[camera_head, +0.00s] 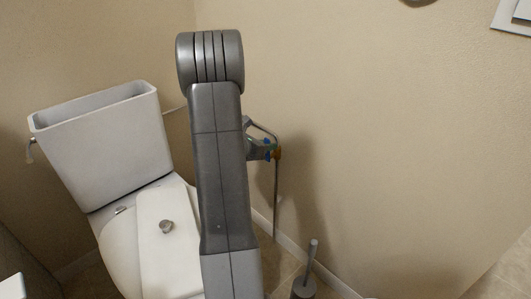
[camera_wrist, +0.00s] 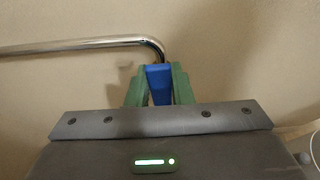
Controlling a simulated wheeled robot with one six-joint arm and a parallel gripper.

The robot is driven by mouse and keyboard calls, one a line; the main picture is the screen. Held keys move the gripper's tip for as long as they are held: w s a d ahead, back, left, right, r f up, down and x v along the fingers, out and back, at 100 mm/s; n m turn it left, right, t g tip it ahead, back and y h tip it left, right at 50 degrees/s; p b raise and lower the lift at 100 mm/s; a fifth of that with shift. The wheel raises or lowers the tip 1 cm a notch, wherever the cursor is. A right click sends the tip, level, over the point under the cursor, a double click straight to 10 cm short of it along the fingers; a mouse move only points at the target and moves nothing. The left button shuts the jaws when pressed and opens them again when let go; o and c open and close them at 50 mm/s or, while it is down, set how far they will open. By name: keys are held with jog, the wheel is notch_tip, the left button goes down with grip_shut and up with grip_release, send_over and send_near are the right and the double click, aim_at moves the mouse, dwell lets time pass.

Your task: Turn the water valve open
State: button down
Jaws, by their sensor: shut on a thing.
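The water valve has a blue handle (camera_wrist: 159,84), seen in the wrist view between the two green fingers of my gripper (camera_wrist: 159,88). My gripper is shut on this blue handle. In the head view my gripper (camera_head: 262,150) is small and partly hidden behind my grey arm, with a bit of the blue handle (camera_head: 267,154) showing. The chrome pipe (camera_wrist: 80,45) runs left from the valve in the wrist view. The fingers hide the sides of the handle.
A white toilet tank (camera_head: 105,145) with its lid off stands at the left, above a white toilet seat area (camera_head: 165,240). A toilet brush (camera_head: 308,272) stands on the floor below the valve. The beige wall (camera_head: 400,150) to the right is mostly bare.

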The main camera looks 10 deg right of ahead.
jog(key=shift+s+d+b, duration=0.1)
jog(key=shift+s+b, duration=0.05)
jog(key=shift+b, duration=0.3)
jog(key=c, duration=1.3)
grip_release()
jog(key=p+v, duration=0.4)
jog(key=v, duration=0.9)
jog(key=shift+s+r, duration=0.2)
jog(key=shift+s, duration=0.15)
jog(key=b+x, duration=0.2)
jog(key=x, duration=0.4)
jog(key=b+x, duration=0.2)
jog(key=x, duration=0.5)
jog(key=shift+w+f, duration=0.25)
jog(key=shift+w, duration=0.1)
